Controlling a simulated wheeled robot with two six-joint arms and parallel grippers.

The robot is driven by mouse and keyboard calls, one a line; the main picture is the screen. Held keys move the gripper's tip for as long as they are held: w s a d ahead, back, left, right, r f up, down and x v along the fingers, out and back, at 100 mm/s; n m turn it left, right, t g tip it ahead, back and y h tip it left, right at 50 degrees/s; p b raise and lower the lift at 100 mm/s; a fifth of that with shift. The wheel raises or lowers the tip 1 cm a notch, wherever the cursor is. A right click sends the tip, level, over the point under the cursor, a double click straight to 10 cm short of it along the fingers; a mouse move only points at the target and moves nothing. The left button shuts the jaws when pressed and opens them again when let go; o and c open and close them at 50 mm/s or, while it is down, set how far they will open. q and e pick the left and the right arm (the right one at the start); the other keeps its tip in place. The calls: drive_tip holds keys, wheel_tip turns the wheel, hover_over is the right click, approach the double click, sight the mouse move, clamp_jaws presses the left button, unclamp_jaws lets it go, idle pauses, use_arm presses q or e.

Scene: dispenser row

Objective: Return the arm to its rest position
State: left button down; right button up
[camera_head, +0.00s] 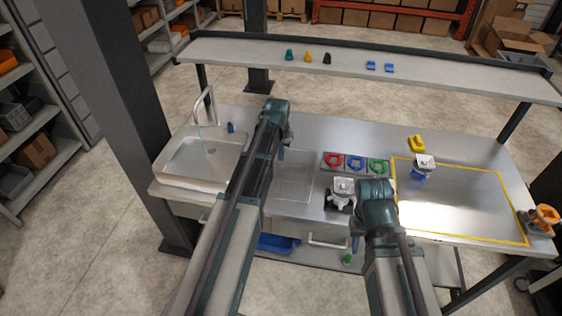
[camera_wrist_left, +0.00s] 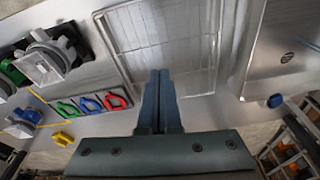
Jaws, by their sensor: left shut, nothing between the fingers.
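My left arm reaches up the middle of the head view, over the steel counter (camera_head: 310,128). Its gripper (camera_head: 281,153) points down there and is mostly hidden by the wrist. In the left wrist view my left gripper (camera_wrist_left: 160,76) is shut, its two fingers together with nothing between them. It is above the counter, in front of a wire rack panel (camera_wrist_left: 165,40). My right arm comes in at the lower right, with its wrist beside a white-topped device. The right gripper (camera_head: 356,243) is largely hidden behind that wrist, and its fingers cannot be made out.
A sink (camera_head: 200,160) with a tap is on the left. Red (camera_head: 334,161), blue (camera_head: 356,163) and green (camera_head: 378,166) pieces sit in a row near the white-topped device (camera_head: 342,190). A yellow-outlined area (camera_head: 460,203) is on the right. A shelf (camera_head: 400,77) runs behind.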

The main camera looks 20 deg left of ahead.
use_arm(q)
drive_tip(key=shift+s+d+f, duration=0.1)
drive_tip(key=shift+s+d, duration=0.05)
drive_tip(key=shift+s, duration=0.05)
drive_tip(key=s+d+f+m+g+b, duration=0.1)
drive_tip(key=s+d+f+b, duration=0.2)
drive_tip(key=s+d, duration=0.3)
drive_tip(key=s+d+f+m+b, duration=0.1)
drive_tip(key=s+d+f+b, duration=0.2)
drive_tip(key=s+d, duration=0.4)
drive_tip(key=s+d+f+m+g+y+b, duration=0.1)
drive_tip(key=s+d+f+m+b, duration=0.1)
drive_tip(key=s+d, duration=0.5)
drive_tip(key=s+f+b, duration=0.1)
drive_tip(key=s, duration=0.4)
drive_tip(key=shift+f+g, duration=0.15)
drive_tip(key=shift+g, duration=0.15)
